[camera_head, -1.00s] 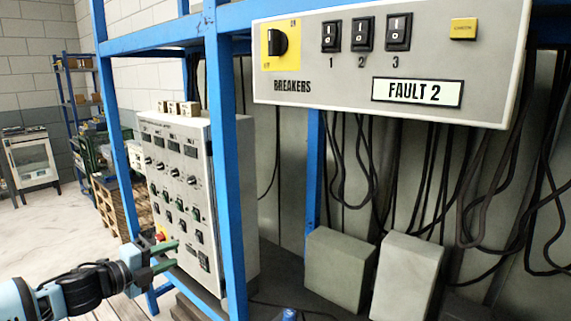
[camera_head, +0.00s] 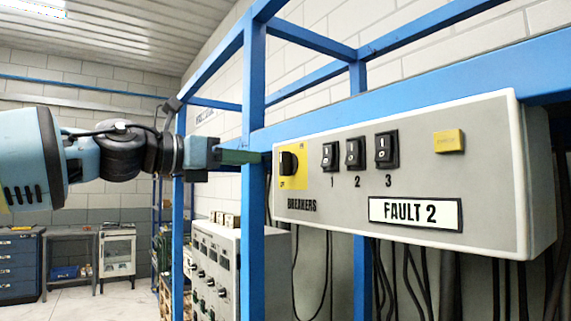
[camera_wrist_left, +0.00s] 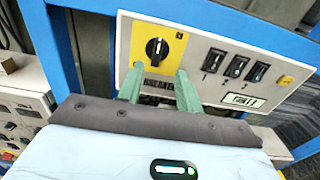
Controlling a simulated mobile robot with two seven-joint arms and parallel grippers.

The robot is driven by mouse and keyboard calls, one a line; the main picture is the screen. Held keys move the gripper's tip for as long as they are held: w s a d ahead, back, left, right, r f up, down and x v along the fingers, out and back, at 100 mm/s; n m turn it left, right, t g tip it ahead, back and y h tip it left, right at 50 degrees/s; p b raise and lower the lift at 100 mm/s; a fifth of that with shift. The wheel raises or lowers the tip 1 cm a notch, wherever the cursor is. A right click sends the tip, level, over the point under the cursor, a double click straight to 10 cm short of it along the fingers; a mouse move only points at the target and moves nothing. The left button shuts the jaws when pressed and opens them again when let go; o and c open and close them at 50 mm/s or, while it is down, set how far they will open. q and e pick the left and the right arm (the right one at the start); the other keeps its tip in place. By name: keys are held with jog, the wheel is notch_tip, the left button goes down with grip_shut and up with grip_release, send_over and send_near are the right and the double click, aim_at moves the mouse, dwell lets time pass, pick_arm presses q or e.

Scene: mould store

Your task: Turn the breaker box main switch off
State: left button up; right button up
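The grey breaker box (camera_head: 350,204) is fixed to a blue frame. Its black main rotary switch (camera_head: 288,162) sits on a yellow plate at the left end, above the word BREAKERS. In the left wrist view the main switch (camera_wrist_left: 156,48) has its knob roughly upright, with a pale mark at the top. My left gripper (camera_head: 258,157) is level with the switch, its green fingers pointing at it from the left. In the left wrist view the fingers (camera_wrist_left: 159,80) are apart with nothing between them, just below the knob; contact cannot be told. My right gripper is not in view.
Three black rocker switches (camera_head: 355,153), a yellow button (camera_head: 449,141) and a FAULT 2 label (camera_head: 415,213) are right of the main switch. A blue upright (camera_head: 252,190) stands close by my left gripper. A second control cabinet (camera_head: 213,265) stands lower left.

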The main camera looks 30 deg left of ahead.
aim_at(281, 161)
pick_arm(q)
jog(key=shift+x, duration=3.8)
jog(key=shift+w+a, duration=0.1)
jog(key=shift+a, duration=0.1)
grip_shut()
